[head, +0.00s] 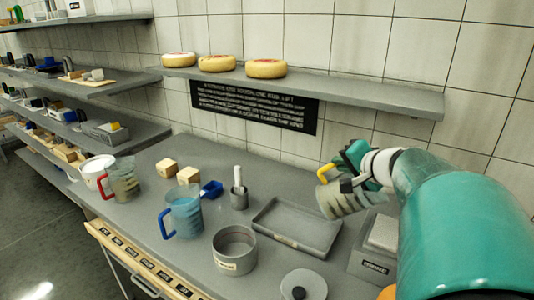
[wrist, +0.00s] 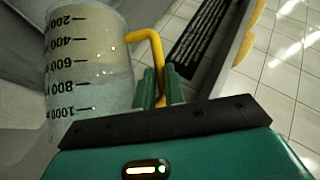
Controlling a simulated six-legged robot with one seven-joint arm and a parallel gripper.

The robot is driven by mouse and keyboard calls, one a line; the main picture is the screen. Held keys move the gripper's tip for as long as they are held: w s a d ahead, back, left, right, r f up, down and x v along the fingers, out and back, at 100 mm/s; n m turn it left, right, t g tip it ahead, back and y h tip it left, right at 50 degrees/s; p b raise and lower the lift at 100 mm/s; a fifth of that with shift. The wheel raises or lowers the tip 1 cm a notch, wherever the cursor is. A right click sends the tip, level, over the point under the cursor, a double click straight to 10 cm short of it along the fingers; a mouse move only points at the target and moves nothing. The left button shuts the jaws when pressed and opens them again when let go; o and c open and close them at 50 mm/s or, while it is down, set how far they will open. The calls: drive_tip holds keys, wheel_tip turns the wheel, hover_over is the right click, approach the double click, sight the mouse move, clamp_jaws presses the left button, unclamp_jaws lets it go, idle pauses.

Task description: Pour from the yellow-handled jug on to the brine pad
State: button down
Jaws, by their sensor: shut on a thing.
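My gripper (head: 350,178) is shut on the yellow handle (head: 325,173) of a clear, graduated jug (head: 345,201). It holds the jug above the counter, over the right end of a shallow grey tray (head: 262,217). The jug looks tilted in the head view, and no stream shows. In the wrist view the fingers (wrist: 160,88) close on the handle (wrist: 156,50) beside the jug's marked wall (wrist: 100,70). The small labels are unreadable, so I cannot tell which thing is the brine pad.
A blue-handled jug (head: 186,217), a red-handled jug (head: 123,180), a round grey pot (head: 235,262) and a lidded dish (head: 303,285) stand on the counter. A labelled grey block (head: 372,266) is below my arm. Cheese wheels (head: 266,69) sit on the wall shelf (head: 350,92).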

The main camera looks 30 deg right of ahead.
drive_tip(key=shift+s+d+r+m+t+y, duration=0.25)
drive_tip(key=shift+s+d+m+t, duration=0.1)
drive_tip(key=shift+s+d+t, duration=0.2)
drive_tip(key=shift+s+d+r+m+t+y, duration=0.2)
drive_tip(key=shift+s+d+m+t, duration=0.2)
drive_tip(key=shift+s, duration=0.2)
idle(6.8)
